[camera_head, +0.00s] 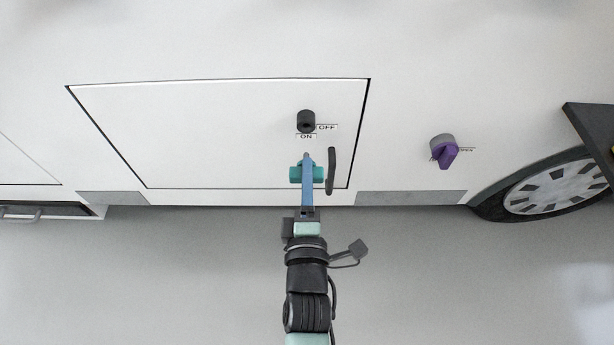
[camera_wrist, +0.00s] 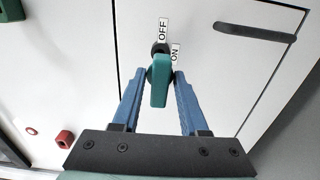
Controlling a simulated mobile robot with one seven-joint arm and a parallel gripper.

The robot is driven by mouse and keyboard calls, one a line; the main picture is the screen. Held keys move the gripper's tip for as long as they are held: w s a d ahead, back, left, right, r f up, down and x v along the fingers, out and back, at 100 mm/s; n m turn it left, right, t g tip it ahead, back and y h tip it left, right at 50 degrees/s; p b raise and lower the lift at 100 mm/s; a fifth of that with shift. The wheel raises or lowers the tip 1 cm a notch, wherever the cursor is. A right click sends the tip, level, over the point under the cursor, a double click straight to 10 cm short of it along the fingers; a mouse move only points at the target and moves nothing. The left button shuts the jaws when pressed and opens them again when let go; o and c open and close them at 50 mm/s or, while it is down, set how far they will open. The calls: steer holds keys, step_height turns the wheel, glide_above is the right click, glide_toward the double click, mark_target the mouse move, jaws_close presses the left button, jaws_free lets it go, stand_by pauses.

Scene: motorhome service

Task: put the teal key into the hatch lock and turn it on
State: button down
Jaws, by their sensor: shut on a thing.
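The hatch lock (camera_head: 306,121) is a black round knob on the white hatch door (camera_head: 200,135), with an OFF label at its right and an ON label below it. My gripper (camera_head: 307,160) has blue fingers and is shut on the teal key (camera_head: 295,174). The key is in front of the door, and a gap shows between it and the lock in the head view. In the wrist view the teal key (camera_wrist: 160,85) stands between the fingers and overlaps the lower edge of the black lock (camera_wrist: 160,48). The key's far tip is hidden there.
A dark door handle (camera_head: 331,171) is close to the right of my gripper. A purple key (camera_head: 444,154) sits in a grey lock farther right, near the wheel (camera_head: 555,188). A red fitting (camera_wrist: 65,139) shows at lower left in the wrist view. The floor in front is clear.

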mark_target(307, 154)
steer(key=shift+w, duration=2.7)
steer(key=shift+w, duration=0.25)
steer(key=shift+w+p, duration=0.85)
steer(key=shift+w, duration=0.8)
steer(key=shift+c, duration=1.8)
jaws_free()
steer(key=s+p, duration=0.1)
steer(key=s, duration=1.2)
